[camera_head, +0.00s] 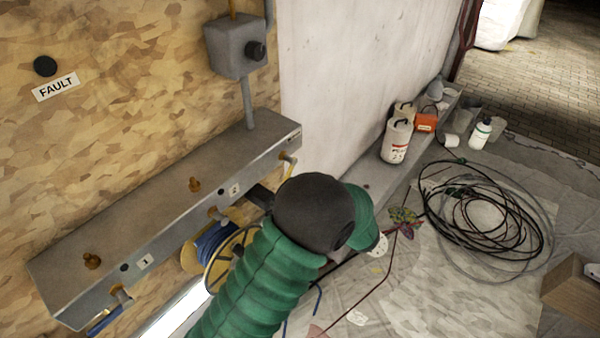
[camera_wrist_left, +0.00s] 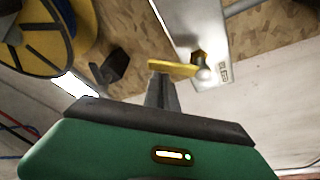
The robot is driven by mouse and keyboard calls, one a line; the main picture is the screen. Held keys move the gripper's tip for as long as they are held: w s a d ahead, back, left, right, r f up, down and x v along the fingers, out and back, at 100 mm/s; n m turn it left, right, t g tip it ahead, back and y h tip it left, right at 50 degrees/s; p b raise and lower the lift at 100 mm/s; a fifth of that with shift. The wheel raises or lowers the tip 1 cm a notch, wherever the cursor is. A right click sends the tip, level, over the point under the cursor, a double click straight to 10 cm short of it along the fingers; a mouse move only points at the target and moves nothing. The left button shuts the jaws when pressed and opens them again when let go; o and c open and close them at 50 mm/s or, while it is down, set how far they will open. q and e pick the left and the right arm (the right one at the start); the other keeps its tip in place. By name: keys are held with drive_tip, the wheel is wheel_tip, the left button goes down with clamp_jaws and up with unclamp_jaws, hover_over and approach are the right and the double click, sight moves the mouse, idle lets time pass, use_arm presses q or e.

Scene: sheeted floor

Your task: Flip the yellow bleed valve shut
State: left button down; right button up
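The yellow bleed valve lever (camera_head: 289,159) sticks out from the front of the grey metal box rail, near its right end. In the left wrist view the yellow lever (camera_wrist_left: 172,68) lies crosswise, joined to a round pivot on the metal face. My left gripper (camera_wrist_left: 160,82) shows as a narrow dark pair of fingers, close together, with the tips right at the lever's free end. I cannot tell whether they touch it. In the head view my green left arm and its dark joint hide most of the gripper. My right gripper is not in view.
The grey rail (camera_head: 160,205) carries other valves and small labels. A grey switch box (camera_head: 235,47) is above it. A blue cable reel (camera_head: 213,245) hangs below. White canisters (camera_head: 397,141) stand along the wall. Coiled black cable (camera_head: 485,215) lies on the sheeted floor at right.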

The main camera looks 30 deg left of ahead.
use_arm(q)
drive_tip(key=s+r+m+g+p, duration=0.1)
drive_tip(key=m+p, duration=0.1)
drive_tip(key=p, duration=0.2)
drive_tip(key=s+r+m+g+p, duration=0.1)
drive_tip(key=m+p, duration=0.1)
drive_tip(key=p, duration=0.3)
drive_tip(key=s+r+m+g+p, duration=0.1)
drive_tip(key=r+m+p, duration=0.1)
drive_tip(key=p, duration=0.2)
drive_tip(key=shift+a+g, duration=0.2)
drive_tip(key=shift+g, duration=0.1)
drive_tip(key=shift+r, duration=0.1)
drive_tip(key=shift+s, duration=0.1)
